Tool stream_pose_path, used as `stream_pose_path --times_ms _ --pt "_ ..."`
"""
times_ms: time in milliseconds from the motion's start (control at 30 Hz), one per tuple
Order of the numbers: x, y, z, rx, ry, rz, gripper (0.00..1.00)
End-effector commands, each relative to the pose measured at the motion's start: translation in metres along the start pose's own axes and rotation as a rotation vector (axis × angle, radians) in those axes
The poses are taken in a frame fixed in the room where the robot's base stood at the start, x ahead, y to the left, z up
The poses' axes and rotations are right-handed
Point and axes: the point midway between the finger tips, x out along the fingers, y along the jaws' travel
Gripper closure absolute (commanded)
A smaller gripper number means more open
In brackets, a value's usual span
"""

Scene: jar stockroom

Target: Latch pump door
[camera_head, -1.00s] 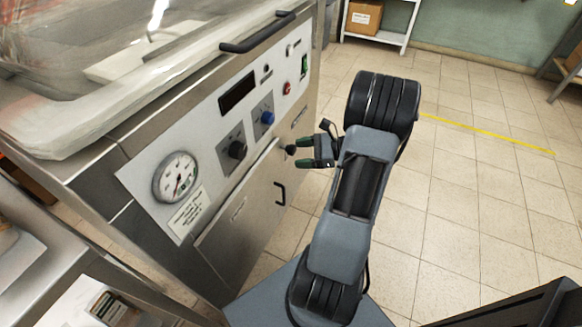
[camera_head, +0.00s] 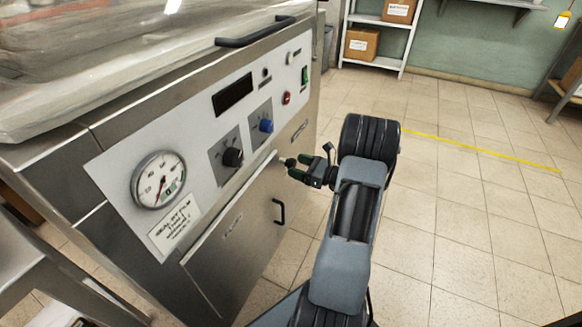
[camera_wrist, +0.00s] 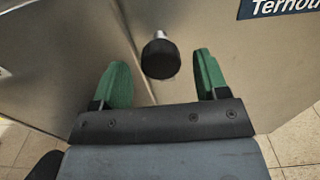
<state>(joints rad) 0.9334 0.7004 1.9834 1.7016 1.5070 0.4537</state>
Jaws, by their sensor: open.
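The pump door (camera_head: 238,235) is a steel panel low on the front of the machine, with a black pull handle (camera_head: 279,211) at its right. Its top edge seems to stand slightly out from the front. A small black latch knob (camera_head: 290,163) on a metal stem sticks out near the door's upper right corner. The knob also shows in the wrist view (camera_wrist: 160,59). My gripper (camera_head: 297,167) is open, with green fingertips on either side of the knob and slightly short of it. In the wrist view a gap shows between the knob and each finger.
Above the door is a control panel with a round gauge (camera_head: 158,180), a black dial (camera_head: 232,157) and a blue dial (camera_head: 266,125). A black lid handle (camera_head: 255,31) juts out above. A shelf with boxes (camera_head: 362,43) stands behind. The tiled floor at right is clear.

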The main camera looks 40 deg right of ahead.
Motion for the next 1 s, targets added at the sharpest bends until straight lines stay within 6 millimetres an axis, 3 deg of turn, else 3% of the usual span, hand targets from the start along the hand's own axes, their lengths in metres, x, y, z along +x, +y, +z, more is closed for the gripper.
stream_pose_path --times_ms 300,667,1000 --pt "0.027 0.0 -0.001 0.0 0.001 0.001 0.33" --pt "0.029 0.0 0.0 0.0 0.0 0.0 0.33" --pt "0.029 0.0 0.0 0.0 0.0 0.001 0.66"
